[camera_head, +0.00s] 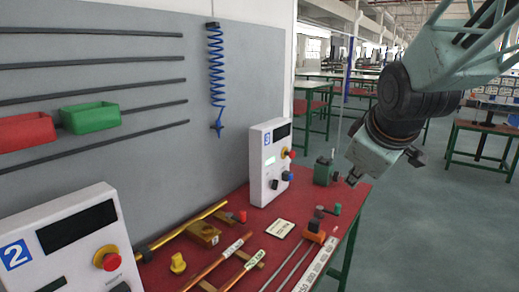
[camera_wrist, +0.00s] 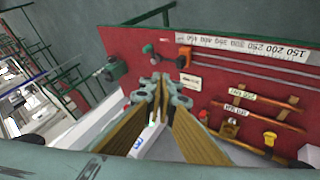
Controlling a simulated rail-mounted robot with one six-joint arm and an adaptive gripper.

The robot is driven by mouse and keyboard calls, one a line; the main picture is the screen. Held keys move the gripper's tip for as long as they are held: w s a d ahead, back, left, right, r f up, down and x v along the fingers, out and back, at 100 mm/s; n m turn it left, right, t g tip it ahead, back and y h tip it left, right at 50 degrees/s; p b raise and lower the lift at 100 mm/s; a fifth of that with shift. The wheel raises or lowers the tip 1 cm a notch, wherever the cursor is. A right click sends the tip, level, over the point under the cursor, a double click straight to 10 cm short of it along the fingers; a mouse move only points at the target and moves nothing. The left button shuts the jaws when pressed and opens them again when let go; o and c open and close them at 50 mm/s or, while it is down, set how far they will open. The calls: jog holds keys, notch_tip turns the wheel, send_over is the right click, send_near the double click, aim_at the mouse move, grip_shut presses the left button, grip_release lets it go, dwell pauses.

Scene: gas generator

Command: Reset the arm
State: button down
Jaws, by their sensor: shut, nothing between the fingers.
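My gripper (camera_head: 353,180) hangs at the end of my teal arm, over the far right end of the red worktable (camera_head: 345,203) in the head view. In the wrist view the fingers of my gripper (camera_wrist: 160,83) meet at their tips with nothing between them. No object is held. In the head view, the gripper is to the right of the white box marked 3 (camera_head: 268,162), apart from it. A small green device (camera_head: 323,171) stands between them.
A white box marked 2 (camera_head: 70,245) stands at the front left. A yellow pipe (camera_head: 180,228), copper tubes (camera_head: 215,262) and an orange-black part (camera_head: 315,231) lie on the table. A blue coiled hose (camera_head: 216,70) hangs on the grey wall panel. Open floor lies right.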

jog(key=s+a+m+g, duration=0.1)
jog(key=s+m, duration=0.3)
jog(key=s, duration=1.4)
jog(key=s+a+m+g, duration=0.2)
jog(key=s+m, duration=0.3)
jog(key=s, duration=1.2)
jog(key=shift+s+f+g+y, duration=0.3)
jog(key=shift+s+f+g, duration=0.15)
jog(key=shift+g, duration=0.15)
jog(key=shift+w, duration=0.1)
